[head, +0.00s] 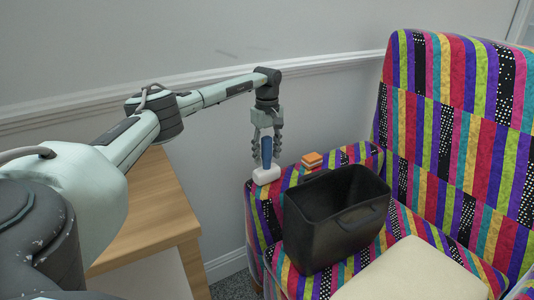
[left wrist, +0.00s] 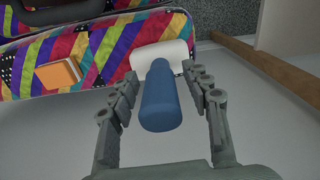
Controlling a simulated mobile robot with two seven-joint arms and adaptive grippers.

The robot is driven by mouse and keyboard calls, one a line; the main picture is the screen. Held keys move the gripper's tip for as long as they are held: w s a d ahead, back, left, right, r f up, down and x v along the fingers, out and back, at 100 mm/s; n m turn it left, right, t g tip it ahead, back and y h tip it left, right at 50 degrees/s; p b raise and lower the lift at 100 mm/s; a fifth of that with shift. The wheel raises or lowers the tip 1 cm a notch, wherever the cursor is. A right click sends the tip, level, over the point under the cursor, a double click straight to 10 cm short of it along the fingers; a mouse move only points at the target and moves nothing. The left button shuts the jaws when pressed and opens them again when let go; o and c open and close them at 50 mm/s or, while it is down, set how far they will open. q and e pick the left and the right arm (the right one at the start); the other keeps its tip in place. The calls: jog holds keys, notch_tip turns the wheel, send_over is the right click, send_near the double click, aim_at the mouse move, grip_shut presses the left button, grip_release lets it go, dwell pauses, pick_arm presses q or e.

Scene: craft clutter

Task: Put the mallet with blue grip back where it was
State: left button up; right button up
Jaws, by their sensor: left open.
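The mallet has a blue grip (head: 266,147) and a white head (head: 266,175). It stands head down, grip up, at the end of the striped armrest (head: 262,208) of the armchair. My left gripper (head: 267,153) is above it, pointing down, with its fingers on either side of the grip. In the left wrist view the blue grip (left wrist: 161,104) lies between the open fingers (left wrist: 160,82), with gaps on both sides. The white head (left wrist: 160,58) shows beyond it, against the striped fabric. My right gripper is not in view.
An orange block-like item (head: 312,159) lies on the armrest just right of the mallet. A black open bin (head: 335,225) stands on the seat, beside a cream cushion (head: 412,275). A wooden table (head: 150,205) is at left. The wall is close behind.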

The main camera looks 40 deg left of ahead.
aim_at(267, 138)
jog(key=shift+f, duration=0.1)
pick_arm(q)
jog(key=shift+b, duration=0.55)
notch_tip(267, 138, up, 7)
jog(key=shift+f, duration=0.15)
jog(key=shift+r, duration=0.75)
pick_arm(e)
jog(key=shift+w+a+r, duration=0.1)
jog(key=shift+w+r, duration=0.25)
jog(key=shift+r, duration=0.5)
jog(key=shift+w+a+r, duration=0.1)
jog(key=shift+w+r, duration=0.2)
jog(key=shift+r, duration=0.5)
